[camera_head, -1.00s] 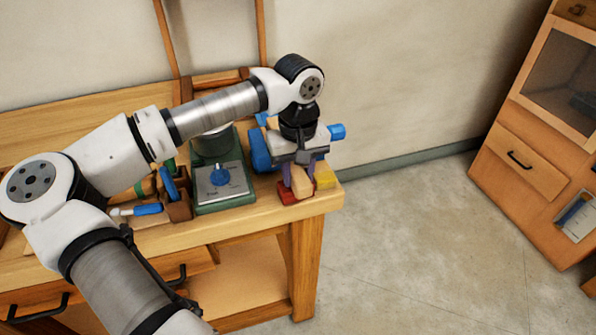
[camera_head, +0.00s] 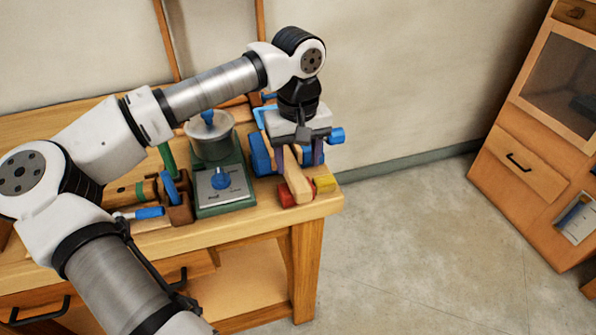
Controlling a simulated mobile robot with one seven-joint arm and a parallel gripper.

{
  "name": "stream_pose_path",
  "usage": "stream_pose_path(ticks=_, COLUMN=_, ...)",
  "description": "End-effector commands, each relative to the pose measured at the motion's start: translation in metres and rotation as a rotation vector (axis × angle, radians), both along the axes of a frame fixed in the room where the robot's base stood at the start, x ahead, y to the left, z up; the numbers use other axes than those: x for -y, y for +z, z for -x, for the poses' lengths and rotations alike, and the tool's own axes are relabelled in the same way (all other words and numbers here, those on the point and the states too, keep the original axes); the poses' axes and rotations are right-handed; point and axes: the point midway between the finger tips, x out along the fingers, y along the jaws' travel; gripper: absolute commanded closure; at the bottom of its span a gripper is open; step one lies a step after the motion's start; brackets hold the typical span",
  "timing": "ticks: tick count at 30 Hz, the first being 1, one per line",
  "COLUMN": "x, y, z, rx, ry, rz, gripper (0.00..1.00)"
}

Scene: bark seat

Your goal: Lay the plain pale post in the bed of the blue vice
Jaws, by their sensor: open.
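The plain pale post (camera_head: 298,183) lies with its near end toward me, between blue parts of the blue vice (camera_head: 261,154) at the table's right end. It seems to rest low in the vice, but its far end and the vice bed are hidden under my gripper. My gripper (camera_head: 299,156) points down above the post, with purple-grey fingers apart, one on each side of it. The gripper is open, and I cannot tell whether a finger touches the post.
A red block (camera_head: 286,197) and a yellow block (camera_head: 324,184) sit beside the post's near end. Tools lie farther left. The floor at right is clear.

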Motion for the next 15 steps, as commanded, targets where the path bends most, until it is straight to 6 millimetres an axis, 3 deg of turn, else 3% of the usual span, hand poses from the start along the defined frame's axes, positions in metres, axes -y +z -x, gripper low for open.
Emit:
stream_pose_path(ticks=3, x=0.0, y=0.027, z=-0.001, rx=0.002, ry=0.001, rz=0.0, gripper=0.46)
stream_pose_path(ticks=9, x=0.0, y=0.063, z=0.0, rx=0.001, ry=0.0, rz=0.0, gripper=0.46)
stream_pose_path(ticks=15, x=0.0, y=0.078, z=0.0, rx=0.0, ry=-0.001, rz=0.001, gripper=0.46)
